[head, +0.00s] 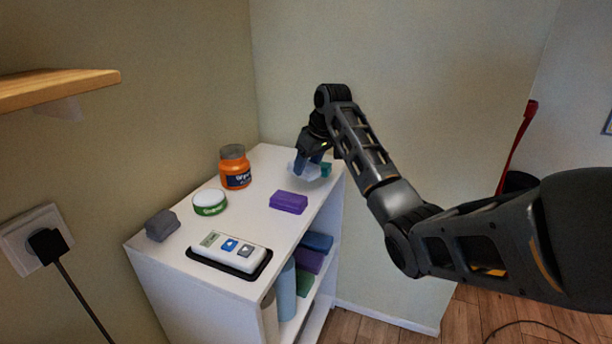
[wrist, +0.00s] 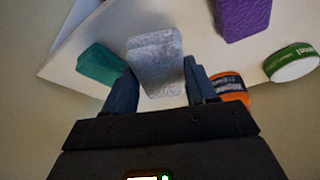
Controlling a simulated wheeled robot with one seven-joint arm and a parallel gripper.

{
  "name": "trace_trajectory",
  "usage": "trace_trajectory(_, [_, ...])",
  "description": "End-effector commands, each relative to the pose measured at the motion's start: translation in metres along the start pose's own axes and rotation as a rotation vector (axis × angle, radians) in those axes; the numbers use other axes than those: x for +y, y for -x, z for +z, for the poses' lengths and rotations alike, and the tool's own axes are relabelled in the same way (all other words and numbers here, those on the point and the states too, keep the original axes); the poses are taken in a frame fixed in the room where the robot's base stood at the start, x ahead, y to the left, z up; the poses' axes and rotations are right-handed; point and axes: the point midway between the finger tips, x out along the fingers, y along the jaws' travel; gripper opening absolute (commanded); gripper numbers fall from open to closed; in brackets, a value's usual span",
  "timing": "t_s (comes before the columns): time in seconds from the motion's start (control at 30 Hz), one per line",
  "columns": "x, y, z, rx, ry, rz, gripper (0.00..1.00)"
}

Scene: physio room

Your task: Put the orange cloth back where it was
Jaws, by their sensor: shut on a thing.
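No orange cloth shows in either view. My gripper (head: 308,168) is over the far right corner of the white shelf unit's top (head: 262,170). It is shut on a pale grey folded cloth (wrist: 156,64), which sits between the two fingers in the wrist view. The cloth also shows as a whitish patch (head: 304,172) at the fingers in the head view. I cannot tell whether it touches the top. A teal folded cloth (wrist: 101,66) lies close beside the left finger in the wrist view and is partly hidden behind the gripper in the head view (head: 326,170).
On the top are a purple cloth (head: 288,202), an orange jar (head: 235,168), a green-white tub (head: 210,202), a dark grey cloth (head: 163,226) and a white device on a black tray (head: 207,262). Lower shelves hold folded cloths (head: 310,260) and a blue roll (head: 287,290).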

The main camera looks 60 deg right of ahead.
Motion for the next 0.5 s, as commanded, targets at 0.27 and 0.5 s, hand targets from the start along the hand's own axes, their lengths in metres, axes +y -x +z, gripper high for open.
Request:
trace_trajectory(0.27, [-0.004,-0.018,0.006,-0.002,-0.002,-0.001,0.23])
trace_trajectory(0.5, [-0.004,-0.041,0.015,0.001,0.0,0.0,0.23])
